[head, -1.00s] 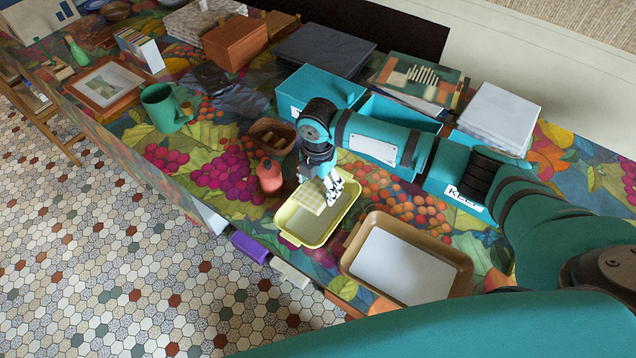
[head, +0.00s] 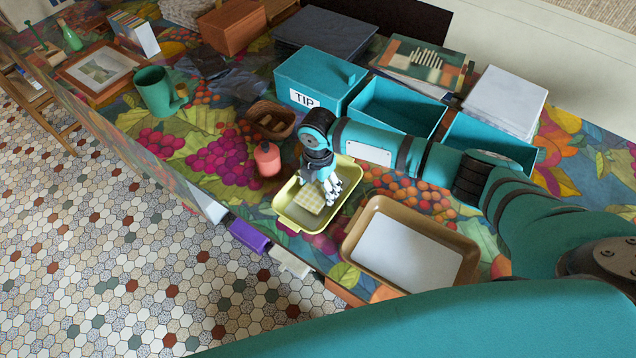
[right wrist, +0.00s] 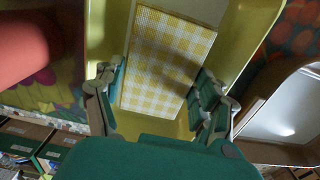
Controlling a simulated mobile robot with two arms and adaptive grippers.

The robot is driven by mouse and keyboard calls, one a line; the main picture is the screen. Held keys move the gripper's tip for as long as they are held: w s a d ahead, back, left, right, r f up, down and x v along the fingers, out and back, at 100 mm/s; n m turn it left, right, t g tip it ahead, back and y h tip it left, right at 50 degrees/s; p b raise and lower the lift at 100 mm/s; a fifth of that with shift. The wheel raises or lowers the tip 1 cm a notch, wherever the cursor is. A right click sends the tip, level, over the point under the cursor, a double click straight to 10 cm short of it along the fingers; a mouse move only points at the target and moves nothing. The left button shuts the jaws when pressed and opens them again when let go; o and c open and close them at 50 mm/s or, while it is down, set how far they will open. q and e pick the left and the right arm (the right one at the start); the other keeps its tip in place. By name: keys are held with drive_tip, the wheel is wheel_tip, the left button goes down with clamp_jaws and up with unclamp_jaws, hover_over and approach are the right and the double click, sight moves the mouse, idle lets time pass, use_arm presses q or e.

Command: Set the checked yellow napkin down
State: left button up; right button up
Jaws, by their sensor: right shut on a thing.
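The yellow-and-white checked napkin (head: 311,198) is a small folded square at the left part of the yellow tray (head: 298,224). My right gripper (head: 329,194) points down over the tray and is shut on the napkin. In the right wrist view the napkin (right wrist: 165,60) lies between the two fingers, within the yellow tray walls (right wrist: 103,40). Whether it touches the tray floor is hard to tell. My left gripper is not in view.
A coral jar (head: 267,159) stands close left of the tray. A brown tray with a white base (head: 410,255) is close on the right.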

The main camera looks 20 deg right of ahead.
drive_tip(key=shift+f, duration=0.3)
drive_tip(key=o, duration=1.1)
drive_tip(key=shift+r, duration=0.1)
wheel_tip(320, 180, up, 8)
drive_tip(key=p, duration=0.8)
idle(0.3)
